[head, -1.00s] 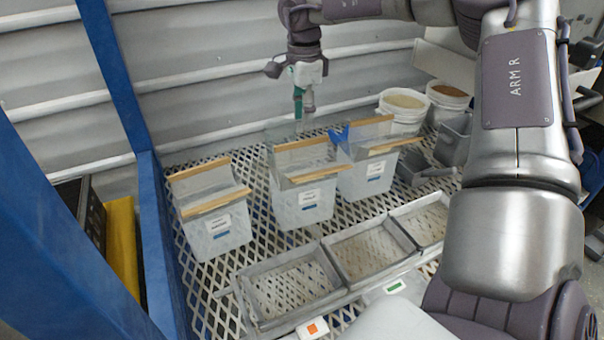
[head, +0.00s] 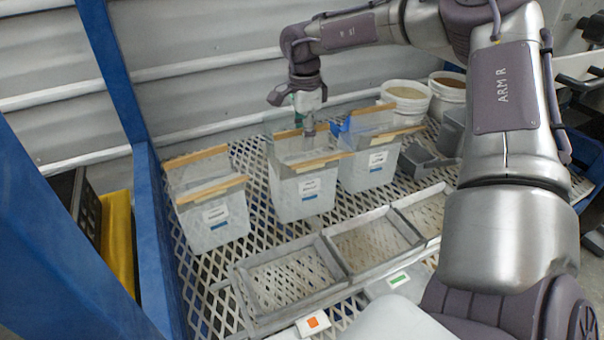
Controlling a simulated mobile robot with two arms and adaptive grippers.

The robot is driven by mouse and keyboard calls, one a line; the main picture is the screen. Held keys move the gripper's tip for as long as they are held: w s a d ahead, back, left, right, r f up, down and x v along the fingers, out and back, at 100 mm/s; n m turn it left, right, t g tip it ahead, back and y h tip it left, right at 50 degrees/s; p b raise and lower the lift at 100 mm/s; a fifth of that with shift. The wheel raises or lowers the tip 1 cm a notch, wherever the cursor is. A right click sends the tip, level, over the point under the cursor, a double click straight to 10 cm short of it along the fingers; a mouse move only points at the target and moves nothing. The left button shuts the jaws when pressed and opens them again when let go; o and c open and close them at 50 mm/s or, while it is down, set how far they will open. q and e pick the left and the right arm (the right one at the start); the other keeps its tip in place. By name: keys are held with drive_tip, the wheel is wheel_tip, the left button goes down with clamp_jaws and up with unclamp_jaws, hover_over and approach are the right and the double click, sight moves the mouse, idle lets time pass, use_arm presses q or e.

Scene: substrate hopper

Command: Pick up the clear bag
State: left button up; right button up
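Three clear bags with wooden strips along their top edges and white labels stand upright in a row on a metal mesh table: a left bag (head: 215,222), a middle bag (head: 308,200) and a right bag (head: 370,172). My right gripper (head: 308,132) points down at the top opening of the middle bag, between or just above its two strips. Whether it touches the bag is not clear. Its fingers are small and partly overlapped, so their opening cannot be judged. My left gripper is not in view.
Grey open trays (head: 290,283) lie along the front of the mesh table (head: 200,275). White buckets (head: 408,98) and grey bins (head: 425,160) stand at the back right. A blue post (head: 113,80) and a corrugated wall (head: 210,50) bound the left and back.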

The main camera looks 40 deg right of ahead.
clamp_jaws()
drive_tip(key=shift+r, duration=0.1)
idle(0.5)
